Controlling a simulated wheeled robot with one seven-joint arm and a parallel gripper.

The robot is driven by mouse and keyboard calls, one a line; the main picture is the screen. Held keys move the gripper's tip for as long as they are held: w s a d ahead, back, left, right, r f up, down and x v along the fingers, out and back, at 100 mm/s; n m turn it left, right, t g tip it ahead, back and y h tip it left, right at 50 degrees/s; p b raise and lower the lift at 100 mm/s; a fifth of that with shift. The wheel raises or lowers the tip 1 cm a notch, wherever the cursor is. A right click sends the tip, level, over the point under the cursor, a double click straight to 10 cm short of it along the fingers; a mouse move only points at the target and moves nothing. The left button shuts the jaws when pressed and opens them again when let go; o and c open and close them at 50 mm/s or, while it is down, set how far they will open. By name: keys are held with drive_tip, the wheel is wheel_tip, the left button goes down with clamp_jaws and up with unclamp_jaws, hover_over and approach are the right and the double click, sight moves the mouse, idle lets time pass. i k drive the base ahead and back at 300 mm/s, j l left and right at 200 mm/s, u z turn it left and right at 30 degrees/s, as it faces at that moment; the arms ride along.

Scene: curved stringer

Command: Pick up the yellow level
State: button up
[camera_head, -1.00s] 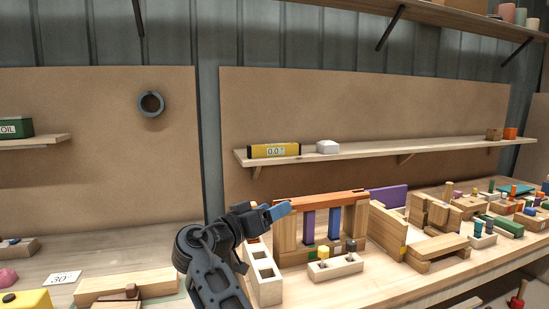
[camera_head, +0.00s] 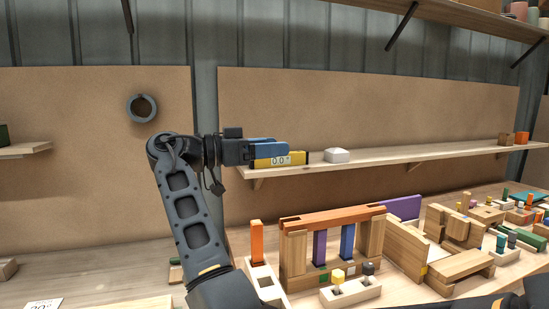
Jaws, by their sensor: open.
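The yellow level (camera_head: 298,158) lies on the wooden wall shelf, near the shelf's left end. Its small display reads about 0.0°. My gripper (camera_head: 284,147) has blue fingers and is at the level, covering its upper left part from this view. The jaws are open.
The shelf (camera_head: 400,157) also holds a white box (camera_head: 337,155) just right of the level and small blocks (camera_head: 514,138) far right. Below, the workbench carries a wooden block frame (camera_head: 333,215) and many loose blocks. A grey ring (camera_head: 142,108) hangs on the board.

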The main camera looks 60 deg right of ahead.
sight(297, 157)
drive_tip(key=i+l, duration=0.9)
drive_tip(key=l, duration=0.15)
